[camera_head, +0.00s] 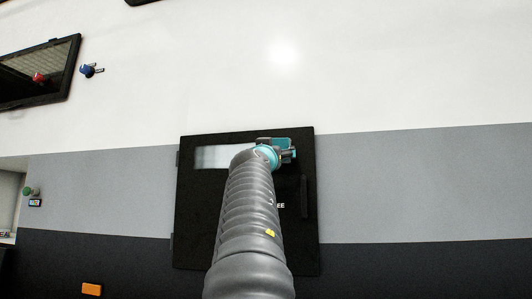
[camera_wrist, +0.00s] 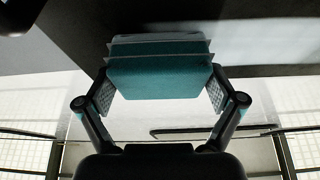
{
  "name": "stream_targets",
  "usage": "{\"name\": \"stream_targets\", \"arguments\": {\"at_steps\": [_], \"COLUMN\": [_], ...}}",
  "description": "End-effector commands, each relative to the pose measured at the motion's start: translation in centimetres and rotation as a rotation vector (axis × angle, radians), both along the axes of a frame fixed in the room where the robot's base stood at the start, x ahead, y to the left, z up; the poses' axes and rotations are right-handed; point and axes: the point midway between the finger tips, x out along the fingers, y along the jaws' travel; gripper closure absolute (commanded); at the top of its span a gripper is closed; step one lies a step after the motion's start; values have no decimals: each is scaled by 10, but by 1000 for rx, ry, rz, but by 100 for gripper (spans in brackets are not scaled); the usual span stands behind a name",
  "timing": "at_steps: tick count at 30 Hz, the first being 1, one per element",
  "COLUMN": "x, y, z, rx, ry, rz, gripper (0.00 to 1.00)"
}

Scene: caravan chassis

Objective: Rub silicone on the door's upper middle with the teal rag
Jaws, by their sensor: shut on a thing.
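The black door (camera_head: 295,245) is set in the grey-banded wall, with a dark handle on its right side. A whitish, blurred strip (camera_head: 212,157) lies across its upper left to middle; it also shows as a pale area (camera_wrist: 265,40) in the wrist view. My gripper (camera_head: 284,150) is at the door's upper right-middle. It is shut on the teal rag (camera_wrist: 160,78), which sits folded between both fingers and also shows partly in the head view (camera_head: 276,142). The rag is close to the dark door face; I cannot tell whether it touches. My arm hides the door's lower middle.
A dark-framed window (camera_head: 72,70) with a red knob (camera_head: 38,78) is at upper left, a blue fitting (camera_head: 88,70) beside it. A green fitting (camera_head: 29,191) is at left. An orange marker lamp (camera_head: 91,289) is low on the wall. The wall right of the door is clear.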

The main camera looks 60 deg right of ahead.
Motion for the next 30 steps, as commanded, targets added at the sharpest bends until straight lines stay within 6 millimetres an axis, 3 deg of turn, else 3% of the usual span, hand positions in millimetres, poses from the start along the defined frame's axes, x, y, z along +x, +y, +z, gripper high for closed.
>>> {"name": "stream_targets", "arguments": {"at_steps": [11, 24, 30], "x": [-8, 21, 24], "y": [-5, 5, 6], "z": [0, -2, -1], "rx": [-1, 1, 1], "ry": [0, 2, 2], "rz": [1, 3, 1], "gripper": [35, 35, 35]}}
